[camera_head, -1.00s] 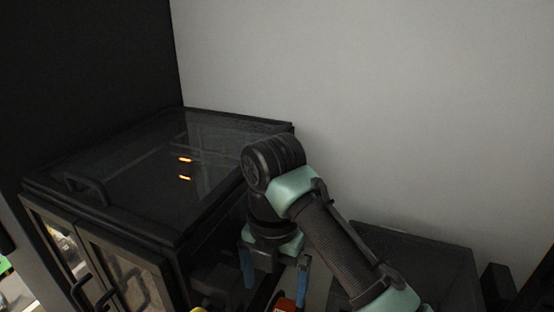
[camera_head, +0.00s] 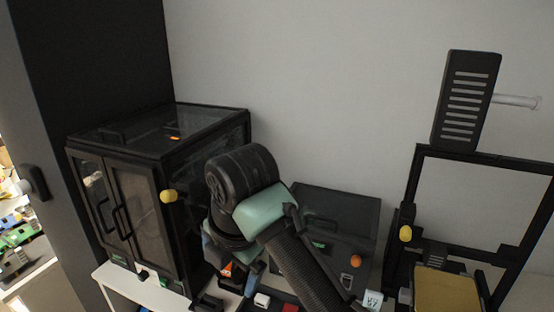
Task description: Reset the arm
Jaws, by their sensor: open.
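My arm reaches in from the bottom middle of the head view, with a large dark joint and pale green links. I see nothing held in the gripper.
A black glass-doored cabinet (camera_head: 150,190) stands left of the arm. A dark low bin-like case (camera_head: 335,225) is right of it. A black frame machine (camera_head: 480,155) with a yellow plate (camera_head: 447,289) stands at far right. Small items lie on the white table (camera_head: 110,275).

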